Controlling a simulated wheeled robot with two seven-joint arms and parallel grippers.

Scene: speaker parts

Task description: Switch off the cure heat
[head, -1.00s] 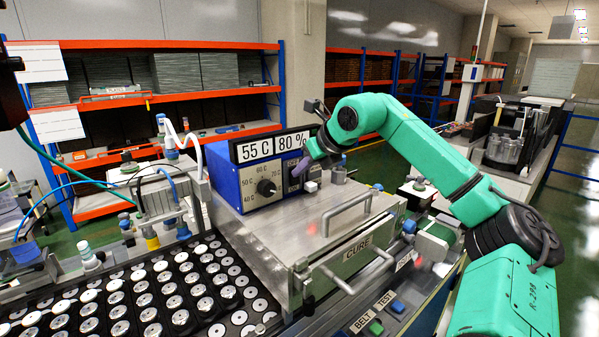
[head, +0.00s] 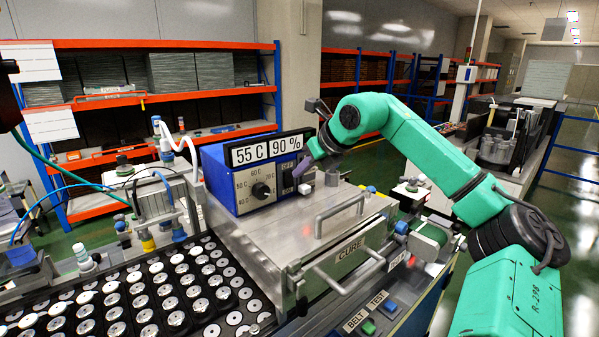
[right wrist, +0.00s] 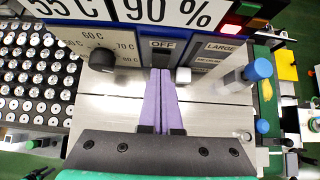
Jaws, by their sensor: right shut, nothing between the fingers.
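The cure unit is a metal box (head: 290,230) with a "CURE" label and handles on its front. A blue control box (head: 216,180) at its back reads "55 C" and "90 %" on its display (head: 266,150). It has a temperature dial (head: 261,190), also in the right wrist view (right wrist: 103,60), and a dark switch panel (head: 288,184). The right wrist view shows this panel's "OFF" label (right wrist: 162,43). My right gripper (head: 302,168) is shut and empty, its purple fingertips (right wrist: 161,72) at the panel just below "OFF". They hide the switch; contact cannot be told. My left gripper is out of view.
A pale knob (right wrist: 183,75) sits just right of the fingers, near a "LARGE" label (right wrist: 226,46). A black tray of round metal parts (head: 232,327) lies at the front left. Coloured buttons labelled "BELT" and "TEST" (head: 378,300) are at the front right.

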